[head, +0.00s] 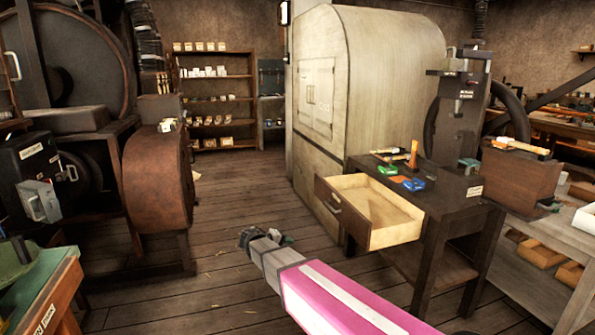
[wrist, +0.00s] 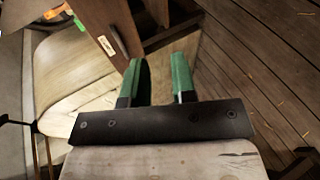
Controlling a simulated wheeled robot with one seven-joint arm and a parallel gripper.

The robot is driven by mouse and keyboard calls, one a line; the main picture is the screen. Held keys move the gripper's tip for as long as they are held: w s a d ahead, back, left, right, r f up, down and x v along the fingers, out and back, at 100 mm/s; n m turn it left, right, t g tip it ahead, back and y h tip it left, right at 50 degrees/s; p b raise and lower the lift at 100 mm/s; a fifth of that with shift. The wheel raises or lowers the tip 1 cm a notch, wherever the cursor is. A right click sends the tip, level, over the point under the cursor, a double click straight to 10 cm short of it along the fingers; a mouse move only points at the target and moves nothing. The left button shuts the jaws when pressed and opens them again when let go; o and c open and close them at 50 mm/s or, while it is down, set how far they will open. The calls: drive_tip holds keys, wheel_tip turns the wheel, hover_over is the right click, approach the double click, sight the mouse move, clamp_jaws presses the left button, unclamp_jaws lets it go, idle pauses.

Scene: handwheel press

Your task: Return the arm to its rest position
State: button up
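My arm, with a pink link (head: 345,300), reaches up from the lower right of the head view. My gripper (head: 268,238) is at its far end, over the plank floor, left of and a little apart from the open drawer. In the wrist view, my gripper (wrist: 158,84) shows two green fingers set apart with nothing between them. The drawer (head: 385,232) is pulled out of the dark workbench (head: 440,210) and looks empty in the part that shows.
The handwheel press (head: 463,110) stands behind the workbench, which carries small coloured items. A large pale cabinet (head: 365,75) is behind the drawer. Dark machinery (head: 158,180) and a green-topped bench (head: 45,285) stand at left. The floor (head: 235,190) between is clear.

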drive_tip(key=s+d+f+m+g+y, duration=0.3)
drive_tip(key=s+d+y, duration=0.2)
drive_tip(key=s+d, duration=0.5)
drive_tip(key=s+d+f+m+g+y, duration=0.3)
drive_tip(key=s+d+y, duration=0.2)
drive_tip(key=s+d, duration=0.5)
drive_tip(key=d, duration=0.3)
drive_tip(key=shift+d+g+y, duration=0.15)
drive_tip(key=shift+g+y, duration=0.25)
drive_tip(key=shift+d, duration=0.1)
